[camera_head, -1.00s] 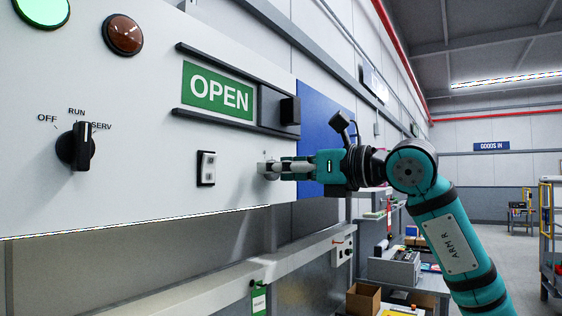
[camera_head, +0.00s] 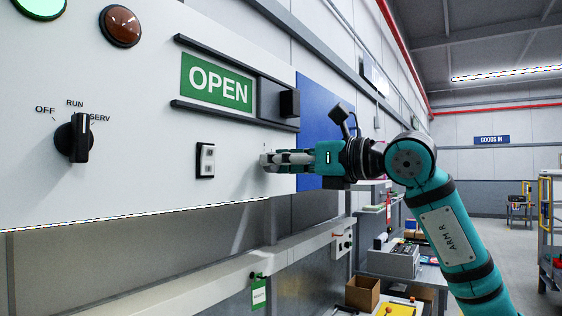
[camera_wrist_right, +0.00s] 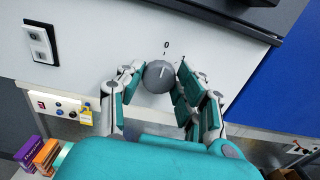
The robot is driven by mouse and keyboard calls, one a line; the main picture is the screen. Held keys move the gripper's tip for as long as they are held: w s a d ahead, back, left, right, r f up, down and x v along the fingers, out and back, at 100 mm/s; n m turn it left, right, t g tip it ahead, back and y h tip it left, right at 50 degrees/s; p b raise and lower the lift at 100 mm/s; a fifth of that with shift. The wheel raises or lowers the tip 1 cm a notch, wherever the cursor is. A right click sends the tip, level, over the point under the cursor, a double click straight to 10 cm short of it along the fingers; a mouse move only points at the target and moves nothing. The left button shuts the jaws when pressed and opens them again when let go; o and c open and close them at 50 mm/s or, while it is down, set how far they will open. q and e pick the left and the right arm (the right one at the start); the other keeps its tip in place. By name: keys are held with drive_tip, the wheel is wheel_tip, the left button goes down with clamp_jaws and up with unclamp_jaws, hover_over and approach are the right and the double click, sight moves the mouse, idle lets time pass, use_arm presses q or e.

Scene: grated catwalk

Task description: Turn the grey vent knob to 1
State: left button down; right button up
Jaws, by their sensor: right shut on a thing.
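The grey vent knob (camera_wrist_right: 159,77) is on the white panel in the right wrist view. A "0" is printed just above it, and a light pointer line on its face points up, tilted slightly right towards that mark. My left gripper is not in view.
A black-and-white rocker switch (camera_head: 205,161) sits left of the knob. The green OPEN sign (camera_head: 216,85) with its dark sliding frame is above. A black selector knob (camera_head: 79,138) is further left. A ledge (camera_head: 290,248) runs below the panel.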

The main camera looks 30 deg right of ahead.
drive_tip(key=shift+m, duration=0.3)
drive_tip(key=shift+d+m+b, duration=0.15)
drive_tip(key=shift+m+b, duration=0.4)
drive_tip(key=shift+m, duration=3.35)
drive_tip(key=o, duration=1.1)
drive_tip(key=shift+o, duration=0.2)
drive_tip(key=v, duration=1.2)
